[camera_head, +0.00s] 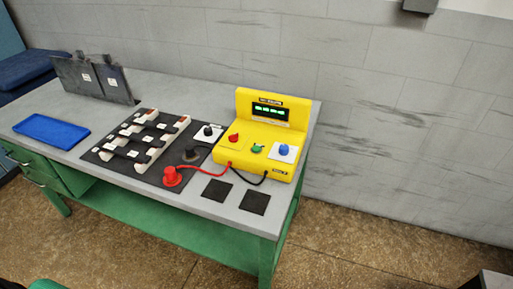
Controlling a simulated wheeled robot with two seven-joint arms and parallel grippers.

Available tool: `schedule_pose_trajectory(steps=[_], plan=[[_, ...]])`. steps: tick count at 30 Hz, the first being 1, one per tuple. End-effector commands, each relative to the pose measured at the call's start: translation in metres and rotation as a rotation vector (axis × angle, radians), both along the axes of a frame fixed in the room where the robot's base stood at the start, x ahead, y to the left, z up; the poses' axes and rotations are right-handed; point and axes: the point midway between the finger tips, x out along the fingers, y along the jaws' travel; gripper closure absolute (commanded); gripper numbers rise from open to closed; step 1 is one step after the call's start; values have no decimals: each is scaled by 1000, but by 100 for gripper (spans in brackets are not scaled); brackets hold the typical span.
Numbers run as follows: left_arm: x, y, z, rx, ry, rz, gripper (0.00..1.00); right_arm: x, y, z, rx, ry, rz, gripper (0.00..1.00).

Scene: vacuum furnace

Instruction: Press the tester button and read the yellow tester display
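The yellow tester (244,117) stands upright at the right end of the grey workbench. Its dark display (270,113) shows lit green marks, too small to read for sure. Neither of my grippers is in view, and nothing touches the tester.
The workbench (206,262) holds a blue tray (50,131), a black board with white-and-black parts (136,136), a red plug-like part (172,177), two dark square pads (255,201) and upright dark panels (94,79). A grey block wall stands behind.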

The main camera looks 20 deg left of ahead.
Motion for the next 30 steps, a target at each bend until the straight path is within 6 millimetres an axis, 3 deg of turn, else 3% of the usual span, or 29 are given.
schedule_pose_trajectory(steps=[1, 8, 30], plan=[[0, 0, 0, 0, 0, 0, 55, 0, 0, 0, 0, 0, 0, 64], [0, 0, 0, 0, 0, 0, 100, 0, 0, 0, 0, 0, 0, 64], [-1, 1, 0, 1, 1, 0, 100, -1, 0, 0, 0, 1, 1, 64]])
